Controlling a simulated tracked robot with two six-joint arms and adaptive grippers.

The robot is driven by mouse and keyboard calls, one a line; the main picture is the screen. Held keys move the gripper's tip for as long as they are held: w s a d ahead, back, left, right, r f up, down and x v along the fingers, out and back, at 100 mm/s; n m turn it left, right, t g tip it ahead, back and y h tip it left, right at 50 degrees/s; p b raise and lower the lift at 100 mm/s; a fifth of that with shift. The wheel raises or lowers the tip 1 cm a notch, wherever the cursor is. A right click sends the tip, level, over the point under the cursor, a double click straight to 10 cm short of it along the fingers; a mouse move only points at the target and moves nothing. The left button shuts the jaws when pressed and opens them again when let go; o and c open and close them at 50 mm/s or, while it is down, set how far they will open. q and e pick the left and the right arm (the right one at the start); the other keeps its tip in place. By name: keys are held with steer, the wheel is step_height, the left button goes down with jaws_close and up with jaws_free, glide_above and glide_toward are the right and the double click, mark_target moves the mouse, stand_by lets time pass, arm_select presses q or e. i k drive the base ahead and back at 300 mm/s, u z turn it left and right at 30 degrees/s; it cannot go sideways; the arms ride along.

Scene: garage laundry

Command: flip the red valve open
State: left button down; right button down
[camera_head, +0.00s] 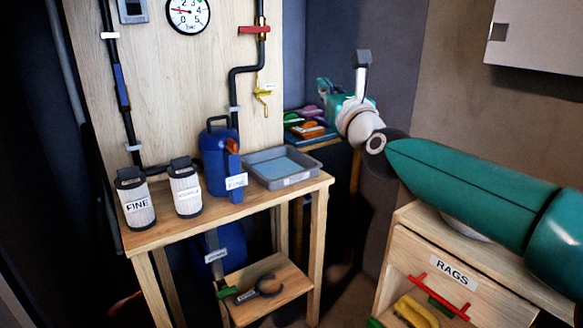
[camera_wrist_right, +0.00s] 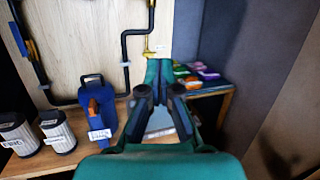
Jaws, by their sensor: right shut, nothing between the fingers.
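The red valve handle (camera_head: 261,30) sits high on the black pipe at the right of the wooden panel. It lies horizontally, crosswise to the vertical pipe. My right gripper (camera_head: 325,92) is to the right of the panel, lower than the red handle and well apart from it. In the right wrist view my right gripper (camera_wrist_right: 159,66) is shut and empty, its fingertips together. The red handle does not show in that view. My left gripper is in neither view.
A yellow tap (camera_head: 263,93) hangs below the red handle. A blue handle (camera_head: 121,87) is on the left pipe. The bench holds two filter canisters (camera_head: 135,200) (camera_head: 185,188), a blue jug (camera_head: 215,160) and a grey tray (camera_head: 283,167). Coloured items (camera_head: 310,128) lie on a shelf behind.

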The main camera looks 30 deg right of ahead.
mark_target(264, 28)
steer(key=k, duration=1)
steer(key=z, duration=0.85)
steer(key=i, duration=1.85)
steer(key=u, duration=1.45)
